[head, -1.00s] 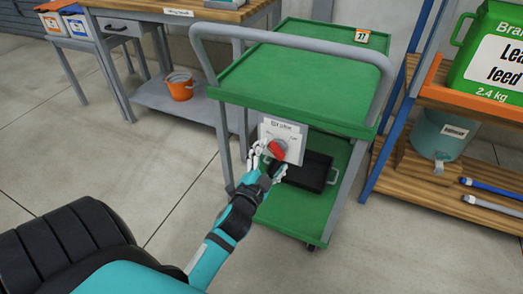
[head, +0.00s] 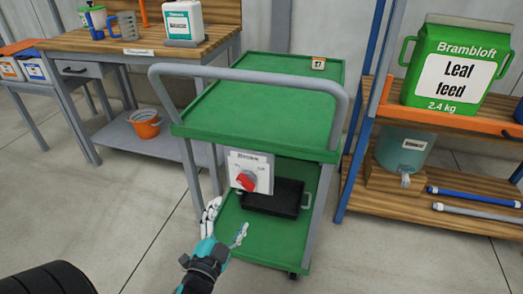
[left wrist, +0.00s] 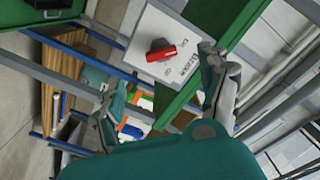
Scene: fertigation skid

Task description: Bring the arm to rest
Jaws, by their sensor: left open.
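My left gripper (head: 226,228) is open and empty, low in front of the green cart (head: 262,104). Its fingers stand apart, below and a little left of the red rotary switch (head: 246,181) on a pale labelled plate (head: 262,160). The gripper does not touch the switch in the head view. In the left wrist view the two fingers (left wrist: 163,100) are spread wide, and the red switch (left wrist: 165,51) shows on its plate beyond them. My right gripper is in neither view.
A black tray (head: 272,197) lies on the cart's lower shelf. A workbench (head: 130,50) with bottles stands at left, an orange bucket (head: 145,124) on its shelf. At right, a shelf rack (head: 440,185) holds a Leaf feed jug (head: 455,65).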

